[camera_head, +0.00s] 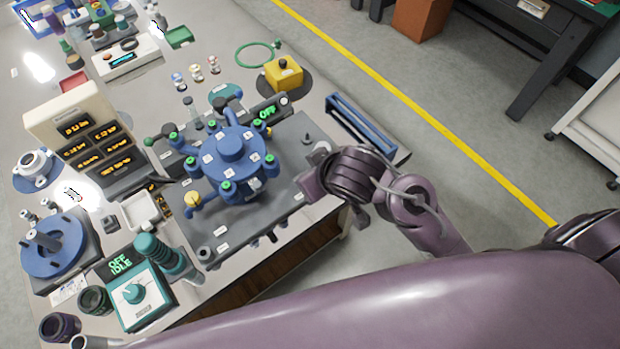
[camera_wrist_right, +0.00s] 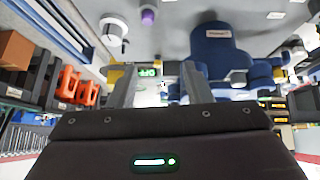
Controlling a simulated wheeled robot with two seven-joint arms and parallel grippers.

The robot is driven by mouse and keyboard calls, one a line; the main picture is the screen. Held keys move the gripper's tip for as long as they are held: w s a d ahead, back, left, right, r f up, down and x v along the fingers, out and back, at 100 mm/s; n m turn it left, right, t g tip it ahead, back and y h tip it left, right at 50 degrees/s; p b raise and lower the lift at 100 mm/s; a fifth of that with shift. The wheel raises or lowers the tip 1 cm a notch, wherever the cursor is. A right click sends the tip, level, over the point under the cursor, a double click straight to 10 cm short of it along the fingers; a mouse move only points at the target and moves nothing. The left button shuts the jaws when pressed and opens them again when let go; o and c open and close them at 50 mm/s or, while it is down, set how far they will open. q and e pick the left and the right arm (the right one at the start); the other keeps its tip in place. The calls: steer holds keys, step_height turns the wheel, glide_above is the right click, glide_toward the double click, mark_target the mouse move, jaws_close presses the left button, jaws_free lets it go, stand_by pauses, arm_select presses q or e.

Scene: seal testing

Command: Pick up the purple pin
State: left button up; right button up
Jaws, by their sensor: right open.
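The purple pin (camera_wrist_right: 148,17) shows in the right wrist view as a small purple-topped peg on the grey plate, near the top edge. In the head view, a small dark peg (camera_head: 306,139) stands on the plate right of the blue fixture; I cannot tell whether it is the same pin. My right gripper (camera_head: 308,184) is at the plate's right edge in the head view, partly hidden by its own wrist. In the wrist view its two fingers (camera_wrist_right: 157,82) are spread, with nothing held between them. My left gripper is out of view.
The blue multi-arm fixture (camera_head: 230,158) stands on the grey plate (camera_head: 255,225), close left of my right gripper. A blue rack (camera_head: 365,130) lies beyond the gripper. A yellow block (camera_head: 284,74) is farther back. Displays and instruments crowd the left side.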

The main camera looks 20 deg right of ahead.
steer(key=w+a+n+y, duration=0.2)
steer(key=w+a+n, duration=0.1)
steer(key=a, duration=0.1)
steer(key=d+f+m+g+h, duration=0.1)
steer(key=d+f+g, duration=0.2)
steer(key=d+f, duration=0.3)
steer(key=x, duration=0.2)
steer(key=b+x, duration=0.2)
steer(key=x, duration=0.1)
steer(key=shift+w+d+f, duration=0.2)
steer(key=shift+w+f, duration=0.1)
steer(key=shift+f, duration=0.05)
jaws_close()
steer(key=shift+r, duration=0.1)
